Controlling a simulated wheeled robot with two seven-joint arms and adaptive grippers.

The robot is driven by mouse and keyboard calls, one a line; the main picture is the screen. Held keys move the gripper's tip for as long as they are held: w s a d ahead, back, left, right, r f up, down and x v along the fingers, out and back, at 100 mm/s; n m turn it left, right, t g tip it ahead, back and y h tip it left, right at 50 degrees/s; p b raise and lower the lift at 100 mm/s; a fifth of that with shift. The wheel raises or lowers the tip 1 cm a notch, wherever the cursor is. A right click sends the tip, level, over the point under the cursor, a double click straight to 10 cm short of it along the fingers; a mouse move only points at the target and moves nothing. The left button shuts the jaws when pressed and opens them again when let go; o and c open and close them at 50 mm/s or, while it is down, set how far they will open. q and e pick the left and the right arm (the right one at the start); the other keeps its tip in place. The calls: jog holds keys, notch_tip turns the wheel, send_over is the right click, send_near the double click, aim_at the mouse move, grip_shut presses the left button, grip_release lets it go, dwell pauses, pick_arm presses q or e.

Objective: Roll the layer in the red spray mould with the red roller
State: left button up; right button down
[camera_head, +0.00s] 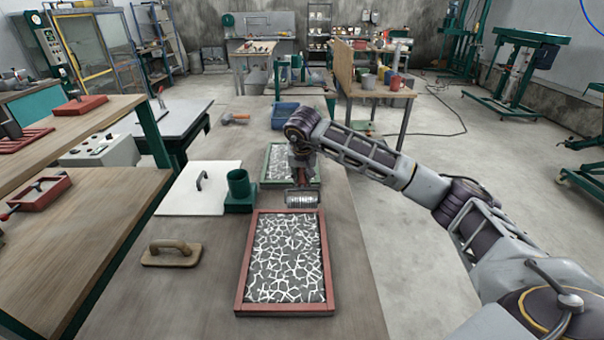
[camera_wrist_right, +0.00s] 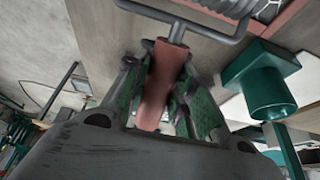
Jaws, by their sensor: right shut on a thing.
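The red spray mould (camera_head: 328,262) lies on the table in the head view, with a layer of white fibres (camera_head: 285,258) on dark ground inside its red frame. My right gripper (camera_head: 302,160) is shut on the red roller. In the right wrist view, the red handle (camera_wrist_right: 165,85) sits between the fingers of my right gripper (camera_wrist_right: 168,95). The roller's ribbed metal drum (camera_head: 302,196) hangs near the far edge of the red mould; I cannot tell whether it touches the layer. My left gripper is not in view.
A green mould (camera_head: 309,182) with a similar layer lies behind the red one. A green cup (camera_head: 239,188), a white board with a handle (camera_head: 198,190) and a brown float (camera_head: 171,254) are to the left. A blue bin (camera_head: 285,114) and a hammer (camera_head: 234,118) stand farther back.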

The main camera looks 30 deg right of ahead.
jog(key=shift+f, duration=0.45)
jog(key=shift+f+b, duration=0.6)
jog(key=shift+f, duration=0.3)
notch_tip(320, 180, down, 4)
jog(key=shift+r+b, duration=0.25)
jog(key=shift+b, duration=0.95)
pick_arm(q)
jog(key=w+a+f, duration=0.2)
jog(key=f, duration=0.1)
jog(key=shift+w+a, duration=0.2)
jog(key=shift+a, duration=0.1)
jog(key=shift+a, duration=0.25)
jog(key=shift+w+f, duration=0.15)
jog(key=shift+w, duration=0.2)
pick_arm(e)
jog(key=shift+f, duration=0.2)
